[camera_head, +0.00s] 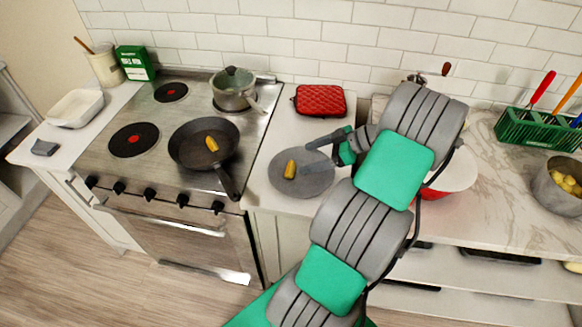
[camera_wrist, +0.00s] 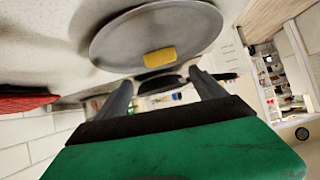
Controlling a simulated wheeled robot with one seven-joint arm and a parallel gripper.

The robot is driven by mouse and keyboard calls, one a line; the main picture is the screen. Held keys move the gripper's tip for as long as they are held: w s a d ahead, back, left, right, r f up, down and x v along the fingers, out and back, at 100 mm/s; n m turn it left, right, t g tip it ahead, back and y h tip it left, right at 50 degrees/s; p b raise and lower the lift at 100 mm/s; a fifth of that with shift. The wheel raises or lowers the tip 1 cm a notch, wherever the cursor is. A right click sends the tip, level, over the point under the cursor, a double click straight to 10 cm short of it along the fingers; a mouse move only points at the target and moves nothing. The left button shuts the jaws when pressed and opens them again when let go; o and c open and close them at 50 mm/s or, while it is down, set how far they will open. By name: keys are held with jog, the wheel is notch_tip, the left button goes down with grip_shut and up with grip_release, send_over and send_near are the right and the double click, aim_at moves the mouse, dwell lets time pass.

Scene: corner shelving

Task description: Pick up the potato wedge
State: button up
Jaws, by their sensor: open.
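A yellow potato wedge (camera_head: 290,169) lies on a round grey plate (camera_head: 315,183) on the counter right of the stove. The wedge (camera_wrist: 160,57) and the plate (camera_wrist: 112,42) also show in the wrist view. A second, similar yellow wedge (camera_head: 212,144) lies in the black frying pan (camera_head: 190,150) on the stove. My gripper (camera_head: 306,157) is open and empty, above the right part of the plate, with its fingers pointing left toward the wedge on it. In the wrist view its two fingers (camera_wrist: 160,90) are spread apart, with the wedge beyond them.
A red quilted item (camera_head: 320,100) lies behind the plate. A lidded pot (camera_head: 233,92) stands at the stove's back. A red and white bowl (camera_head: 455,178) is behind my arm. A green utensil rack (camera_head: 535,132) and a pot of yellow pieces (camera_head: 560,190) stand at the right.

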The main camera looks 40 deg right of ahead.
aim_at(292, 168)
jog(key=shift+s+d+f+t, duration=0.1)
jog(key=shift+s+d+t, duration=0.1)
jog(key=shift+s+d, duration=0.25)
jog(key=shift+s+d+f+t, duration=0.1)
jog(key=shift+s+d+t, duration=0.15)
jog(key=shift+s, duration=0.3)
jog(key=shift+f+b, duration=0.35)
jog(key=shift+b, duration=0.3)
jog(key=shift+w+a+f+b, duration=0.4)
jog(key=shift+w+b, duration=0.05)
jog(key=shift+b, duration=0.3)
jog(key=shift+w+a+f+b, duration=0.15)
jog(key=shift+w+a+b, duration=0.2)
jog(key=shift+w+a, duration=0.15)
jog(key=p+x, duration=0.1)
jog(key=x, duration=0.2)
jog(key=shift+w+a+f, duration=0.1)
jog(key=shift+a+f, duration=0.1)
jog(key=shift+a, duration=0.25)
jog(key=shift+w+a+f, duration=0.1)
jog(key=shift+w+f, duration=0.1)
jog(key=shift+f, duration=0.05)
jog(key=c, duration=1.4)
jog(key=shift+r, duration=0.1)
